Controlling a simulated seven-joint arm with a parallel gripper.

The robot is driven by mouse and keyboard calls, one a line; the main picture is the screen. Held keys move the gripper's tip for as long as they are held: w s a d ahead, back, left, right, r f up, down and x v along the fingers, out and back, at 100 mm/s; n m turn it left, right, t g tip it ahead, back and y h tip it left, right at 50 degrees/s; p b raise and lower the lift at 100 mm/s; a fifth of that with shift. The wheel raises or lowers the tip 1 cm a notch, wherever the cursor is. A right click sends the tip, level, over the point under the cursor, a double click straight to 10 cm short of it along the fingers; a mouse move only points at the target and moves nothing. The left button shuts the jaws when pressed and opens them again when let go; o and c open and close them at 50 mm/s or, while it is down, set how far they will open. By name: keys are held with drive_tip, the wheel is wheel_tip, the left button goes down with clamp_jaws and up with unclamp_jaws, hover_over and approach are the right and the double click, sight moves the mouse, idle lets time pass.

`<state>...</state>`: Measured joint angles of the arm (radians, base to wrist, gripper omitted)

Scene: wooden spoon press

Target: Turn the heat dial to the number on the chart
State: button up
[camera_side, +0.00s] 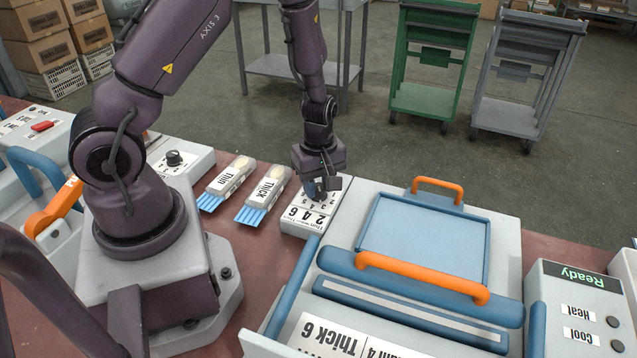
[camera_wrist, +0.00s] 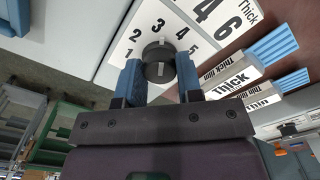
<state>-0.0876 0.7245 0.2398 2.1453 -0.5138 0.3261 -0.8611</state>
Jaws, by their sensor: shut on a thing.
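The black round heat dial (camera_wrist: 158,62) sits on a white panel with the numbers 1 to 5 around it. My gripper (camera_wrist: 158,70) has its two blue fingers closed on opposite sides of the dial. In the side view my gripper (camera_side: 318,190) points down over the white dial box (camera_side: 303,228) and hides the dial. The chart (camera_wrist: 214,14) is printed on the same box, with large 4 and 6 and "Thick" in the wrist view. In the side view it reads 2, 4, 6.
A Ready display box (camera_side: 580,310) stands far right.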

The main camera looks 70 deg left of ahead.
sight(319, 186)
drive_tip(key=m, duration=0.5)
drive_tip(key=shift+m, duration=0.3)
drive_tip(key=m, duration=1.6)
drive_tip(key=shift+m, duration=0.3)
drive_tip(key=o, duration=0.9)
wheel_tip(319, 186, up, 13)
drive_tip(key=shift+r, duration=0.1)
